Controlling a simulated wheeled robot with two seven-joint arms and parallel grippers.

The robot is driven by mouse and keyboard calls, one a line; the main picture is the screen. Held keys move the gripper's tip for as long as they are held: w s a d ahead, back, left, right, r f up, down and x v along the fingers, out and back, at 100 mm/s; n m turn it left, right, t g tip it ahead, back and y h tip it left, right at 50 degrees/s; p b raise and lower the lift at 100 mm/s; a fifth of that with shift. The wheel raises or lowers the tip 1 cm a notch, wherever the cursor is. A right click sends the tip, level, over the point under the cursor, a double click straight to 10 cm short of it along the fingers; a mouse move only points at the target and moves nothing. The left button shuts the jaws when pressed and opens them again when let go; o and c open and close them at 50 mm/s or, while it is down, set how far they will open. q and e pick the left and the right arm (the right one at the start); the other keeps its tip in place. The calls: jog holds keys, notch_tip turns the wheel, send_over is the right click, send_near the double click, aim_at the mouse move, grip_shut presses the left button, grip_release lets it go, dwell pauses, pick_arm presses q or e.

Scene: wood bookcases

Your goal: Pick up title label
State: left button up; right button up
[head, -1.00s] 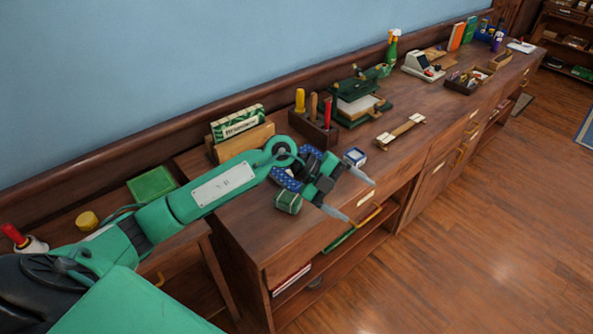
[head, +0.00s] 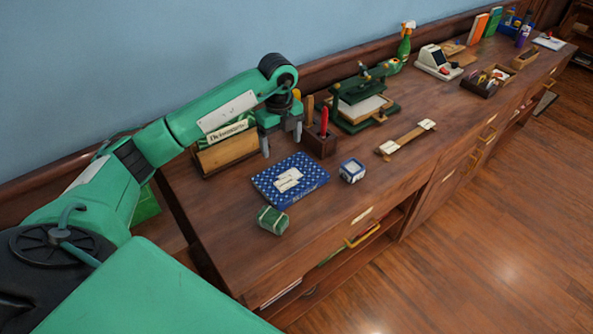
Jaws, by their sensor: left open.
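A small white label (head: 287,181) lies on the blue white-dotted book (head: 309,171), which rests flat on the wooden counter. The label looks like one or more overlapping pale pieces; any print on it is too small to read. My left gripper (head: 282,147) is open and empty, with its fingers pointing down. In the picture it is just above and behind the book, in front of the wooden holder and the tool block, apart from the label. My right gripper is not in view.
A green press (head: 358,105) stands farther right. The counter's front is mostly bare.

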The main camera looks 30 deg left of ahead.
pick_arm(q)
jog(key=f, duration=0.1)
jog(key=p, duration=0.2)
send_over(283, 180)
notch_tip(283, 180, down, 6)
jog(key=shift+s+f, duration=0.1)
notch_tip(283, 180, down, 3)
jog(key=shift+d+r+p, duration=0.1)
jog(key=shift+r+p, duration=0.05)
jog(key=shift+p, duration=0.25)
notch_tip(283, 180, down, 3)
jog(key=shift+r+p, duration=0.15)
jog(key=shift+p, duration=0.2)
jog(key=shift+f, duration=0.45)
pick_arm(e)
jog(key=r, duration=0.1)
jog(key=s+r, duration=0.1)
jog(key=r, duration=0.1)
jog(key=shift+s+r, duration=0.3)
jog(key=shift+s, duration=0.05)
pick_arm(q)
jog(key=shift+f, duration=0.1)
jog(key=c, duration=1.1)
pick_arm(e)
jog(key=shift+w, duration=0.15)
